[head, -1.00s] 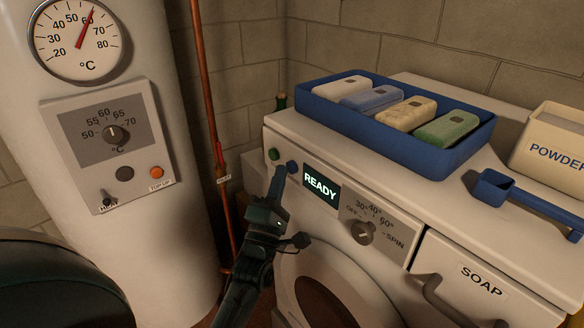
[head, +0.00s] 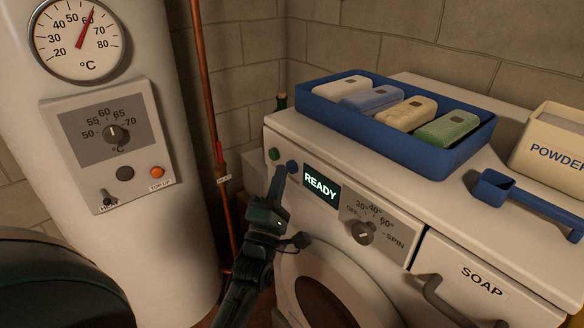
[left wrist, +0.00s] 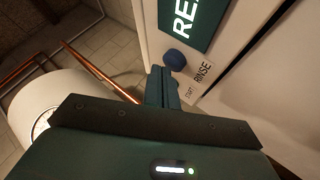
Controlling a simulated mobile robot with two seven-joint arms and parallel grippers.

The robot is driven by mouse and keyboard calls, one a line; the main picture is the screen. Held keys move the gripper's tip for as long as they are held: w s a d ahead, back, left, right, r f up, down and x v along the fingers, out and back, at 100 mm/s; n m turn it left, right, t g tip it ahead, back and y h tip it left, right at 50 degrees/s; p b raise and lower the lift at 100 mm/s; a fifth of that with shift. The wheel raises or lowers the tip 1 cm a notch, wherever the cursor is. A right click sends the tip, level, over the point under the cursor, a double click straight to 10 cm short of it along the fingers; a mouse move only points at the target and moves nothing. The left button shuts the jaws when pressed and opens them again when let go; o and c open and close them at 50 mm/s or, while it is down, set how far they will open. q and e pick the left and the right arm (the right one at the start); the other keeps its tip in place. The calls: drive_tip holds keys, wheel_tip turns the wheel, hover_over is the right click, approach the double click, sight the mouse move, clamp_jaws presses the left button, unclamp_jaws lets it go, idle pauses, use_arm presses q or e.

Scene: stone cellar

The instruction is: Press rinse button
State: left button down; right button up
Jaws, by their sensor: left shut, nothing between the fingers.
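The blue button (head: 292,167) is a round knob on the washing machine's front panel, left of the lit READY display (head: 321,187). In the left wrist view the blue button (left wrist: 175,59) stands by the labels START and RINSE (left wrist: 203,74). A green button (head: 274,154) sits to its left in the head view. My left gripper (head: 280,174) is shut and empty, its fingertips close in front of and just below the blue button. In the left wrist view the fingertips (left wrist: 163,76) reach beside it; I cannot tell whether they touch. My right gripper is not in view.
The temperature dial (head: 362,232) and soap drawer (head: 470,285) are right of the display. A blue tray (head: 400,128) of soap bars and a blue scoop (head: 494,186) lie on top. A copper pipe (head: 208,95) and white boiler (head: 150,260) stand left.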

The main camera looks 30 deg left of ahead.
use_arm(q)
drive_tip(key=shift+w, duration=0.2)
idle(0.4)
drive_tip(key=shift+w+d, duration=0.15)
drive_tip(key=shift+w, duration=0.1)
drive_tip(key=shift+s, duration=0.4)
idle(0.3)
drive_tip(key=s+a+p, duration=0.2)
drive_tip(key=s, duration=0.3)
drive_tip(key=shift+s+a, duration=0.3)
idle(0.7)
